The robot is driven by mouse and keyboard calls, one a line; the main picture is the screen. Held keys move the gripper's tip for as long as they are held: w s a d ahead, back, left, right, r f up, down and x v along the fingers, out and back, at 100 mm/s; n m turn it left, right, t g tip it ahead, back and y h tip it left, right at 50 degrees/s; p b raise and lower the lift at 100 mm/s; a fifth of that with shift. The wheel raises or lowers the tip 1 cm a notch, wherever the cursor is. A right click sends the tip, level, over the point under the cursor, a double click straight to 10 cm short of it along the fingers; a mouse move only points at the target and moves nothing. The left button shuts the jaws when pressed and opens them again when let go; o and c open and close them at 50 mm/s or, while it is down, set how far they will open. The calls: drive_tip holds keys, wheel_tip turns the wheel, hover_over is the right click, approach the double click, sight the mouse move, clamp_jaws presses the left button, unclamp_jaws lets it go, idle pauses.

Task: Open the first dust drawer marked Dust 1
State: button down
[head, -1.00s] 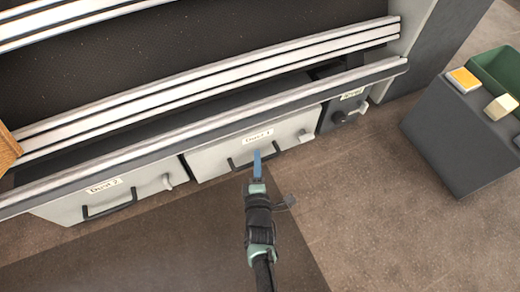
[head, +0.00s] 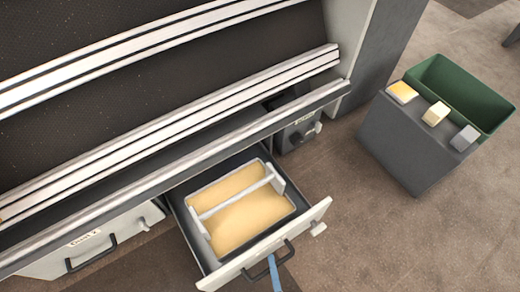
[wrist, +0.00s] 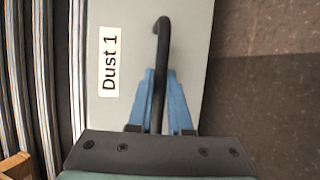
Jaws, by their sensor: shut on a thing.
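The Dust 1 drawer (head: 208,278) is pulled out from under the machine in the head view. Inside it sits a grey tray (head: 206,238) holding tan dust, with a pale bar across it. The drawer's black handle (wrist: 162,60) runs between my blue fingers in the wrist view, beside the "Dust 1" label (wrist: 110,62) on the drawer front. My gripper (wrist: 160,85) is shut on this handle. In the head view only a blue finger (head: 274,272) of it shows, at the bottom edge by the handle.
The Dust 2 drawer (head: 115,240) is closed to the left. A smaller dark drawer front (head: 294,136) is to the right. A grey stand (head: 400,145) with several small blocks and a green bin (head: 465,92) stands at the right. Floor between the stand and open drawer is clear.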

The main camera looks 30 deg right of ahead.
drive_tip(key=shift+s, duration=2.45)
drive_tip(key=c, duration=0.8)
unclamp_jaws()
drive_tip(key=shift+c, duration=0.2)
drive_tip(key=shift+s, duration=0.1)
drive_tip(key=p+v, duration=0.2)
drive_tip(key=v, duration=1)
drive_tip(key=shift+s+r, duration=0.15)
drive_tip(key=shift+s, duration=0.2)
drive_tip(key=shift+a, duration=0.1)
